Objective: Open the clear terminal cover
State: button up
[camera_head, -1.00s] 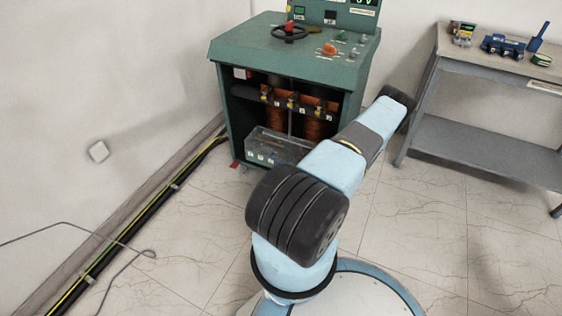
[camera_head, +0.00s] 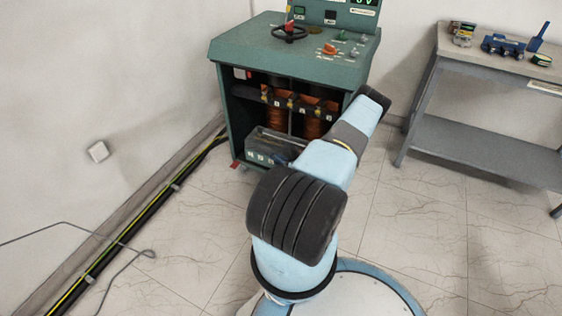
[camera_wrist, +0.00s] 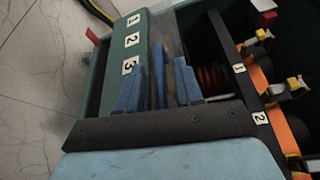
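The clear terminal cover (camera_head: 283,137) is over the low terminal box in the bottom of the green cabinet, partly hidden by my arm. Its exact tilt is hard to make out. In the wrist view, the box's green front (camera_wrist: 131,28) carries labels 1, 2 and 3, and the dim see-through cover (camera_wrist: 168,35) lies beside it. My gripper (camera_wrist: 168,78), with blue fingers, is at the box beside label 3, overlapping the cover's near part. My fingertips are hidden in the head view.
The green cabinet (camera_head: 235,75) has a handwheel (camera_head: 290,33) on top and orange coils (camera_head: 312,122) inside. Yellow-capped terminals (camera_wrist: 292,83) stand close right of my gripper. A grey workbench (camera_head: 480,62) stands at the right. Cables run along the left wall. Floor in front is clear.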

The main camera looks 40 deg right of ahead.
jog(key=shift+w, duration=0.25)
jog(key=shift+c, duration=0.4)
grip_shut()
